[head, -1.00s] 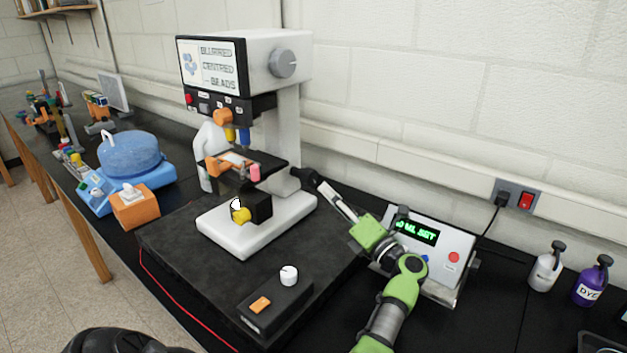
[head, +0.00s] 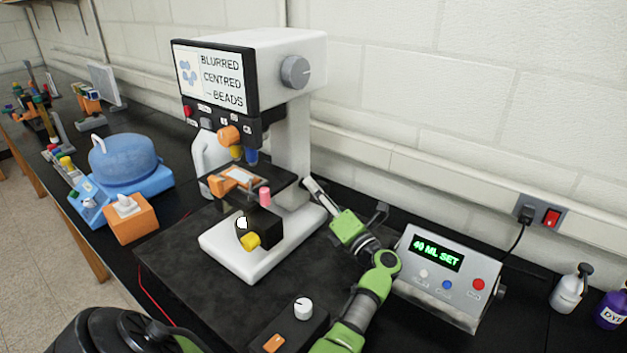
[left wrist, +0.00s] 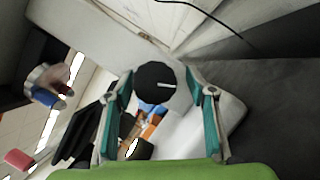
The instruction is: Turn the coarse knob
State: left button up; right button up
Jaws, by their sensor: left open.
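The microscope (head: 283,60) is white with a black front panel and stands on a dark slab. In the left wrist view, a round black knob with a white line (left wrist: 155,86), apparently the coarse knob, is on its side. My left gripper (head: 318,193) is at the microscope's right side, low by the column. In the left wrist view, my left gripper's teal fingers (left wrist: 158,75) are open, one on each side of the black knob, with gaps visible. I cannot pick out the black knob in the head view. My right gripper is not in view.
A control box with a white knob (head: 303,308) is in front. A display unit (head: 436,275) reading "40 ML SET" stands close right of my arm. The wall is behind.

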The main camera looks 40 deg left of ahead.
pick_arm(q)
jog(key=shift+a+r, duration=0.1)
jog(key=shift+d+r, duration=0.15)
jog(key=shift+d, duration=0.2)
jog(key=shift+s+d, duration=0.1)
jog(key=shift+c, duration=0.7)
jog(key=c, duration=0.9)
jog(key=shift+r, duration=0.15)
jog(key=shift+c, duration=0.4)
jog(key=shift+r+m+t+h+p, duration=0.1)
jog(key=shift+m+t+h+p, duration=0.2)
jog(key=shift+m+p, duration=0.75)
jog(key=shift+m, duration=0.35)
jog(key=o, duration=1.1)
jog(key=shift+a, duration=0.2)
jog(key=shift+a+f, duration=0.1)
jog(key=shift+f, duration=0.15)
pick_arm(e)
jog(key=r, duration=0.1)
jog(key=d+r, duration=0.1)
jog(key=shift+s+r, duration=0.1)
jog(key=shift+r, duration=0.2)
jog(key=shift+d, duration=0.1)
